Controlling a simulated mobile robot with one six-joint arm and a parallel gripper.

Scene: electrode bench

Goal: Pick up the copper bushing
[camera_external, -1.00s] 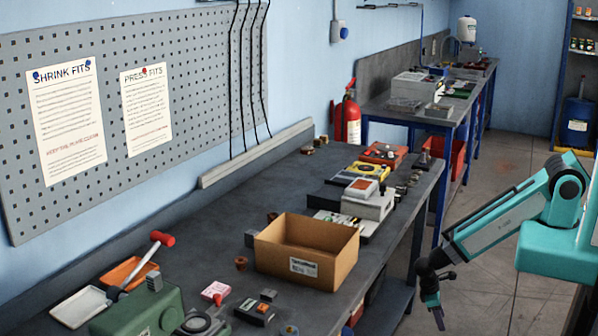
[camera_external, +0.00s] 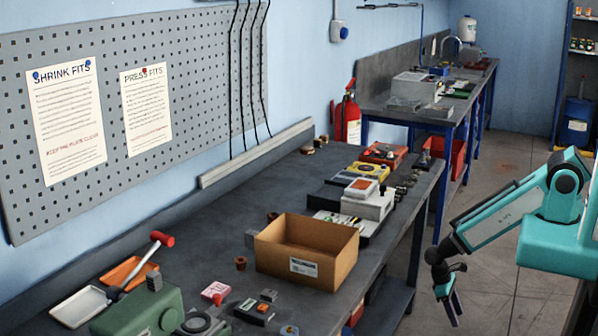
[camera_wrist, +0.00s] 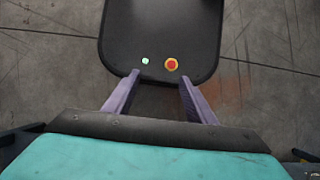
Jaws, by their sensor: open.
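A small brown copper-coloured cylinder (camera_external: 241,263), which looks like the copper bushing, stands on the dark bench to the left of the cardboard box. Another small brown piece (camera_external: 272,217) shows partly behind the box; I cannot tell whether it is a bushing too. My gripper (camera_external: 456,310) hangs off the bench's right side, over the floor, far from both pieces. In the wrist view my gripper (camera_wrist: 158,80) has its two purple fingers apart, with nothing between them. No bushing shows in the wrist view.
The open cardboard box (camera_external: 306,252) stands near the bench's right edge. A hammer with a red head (camera_external: 162,239), an orange tray (camera_external: 129,272), a white tray (camera_external: 80,307) and a green machine (camera_external: 140,312) fill the near end. The bench (camera_external: 200,250) has bare surface along the wall.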

